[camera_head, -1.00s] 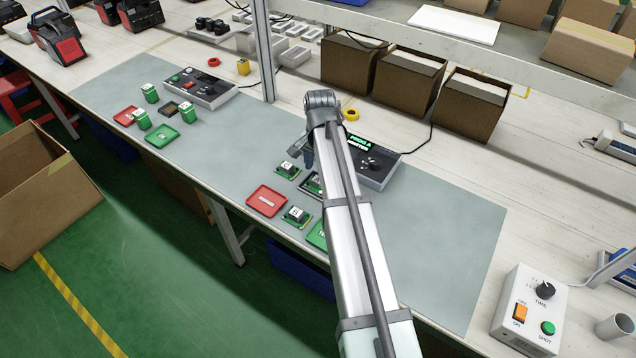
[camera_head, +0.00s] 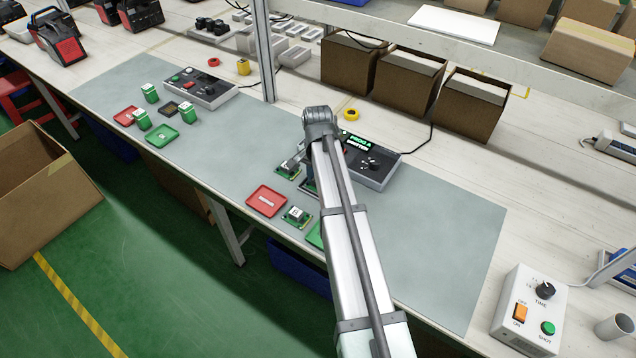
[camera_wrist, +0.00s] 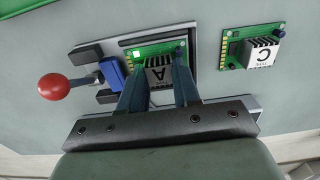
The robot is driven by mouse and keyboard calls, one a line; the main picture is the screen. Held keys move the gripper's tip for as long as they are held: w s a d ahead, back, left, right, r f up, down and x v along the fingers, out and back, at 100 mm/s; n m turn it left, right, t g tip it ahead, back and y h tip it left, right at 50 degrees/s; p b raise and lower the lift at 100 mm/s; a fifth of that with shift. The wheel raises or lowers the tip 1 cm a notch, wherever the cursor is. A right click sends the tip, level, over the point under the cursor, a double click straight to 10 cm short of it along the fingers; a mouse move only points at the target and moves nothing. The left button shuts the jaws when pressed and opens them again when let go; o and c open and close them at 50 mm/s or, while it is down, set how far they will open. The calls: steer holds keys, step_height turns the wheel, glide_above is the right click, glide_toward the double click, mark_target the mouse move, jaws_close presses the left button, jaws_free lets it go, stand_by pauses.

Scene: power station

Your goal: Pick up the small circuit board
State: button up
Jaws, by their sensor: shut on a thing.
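A small green circuit board (camera_wrist: 142,51) with a grey finned block marked A sits in a dark-edged holder in the wrist view. My gripper (camera_wrist: 160,72) is shut on this board, with its two blue-grey fingers on either side of the block. The holder has a blue clamp block (camera_wrist: 112,73) and a lever with a red ball knob (camera_wrist: 53,87) beside the board. A second green board (camera_wrist: 232,50), marked C, lies apart to the right.
A red tray (camera_head: 250,204), a green board (camera_head: 297,216) and a partly hidden green tray (camera_head: 315,236) lie near the mat's front edge. A black control box with a lit display (camera_head: 370,160) stands just behind my gripper. The grey mat (camera_head: 440,235) is clear to the right.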

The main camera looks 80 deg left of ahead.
jaws_close()
steer(key=shift+r, duration=0.1)
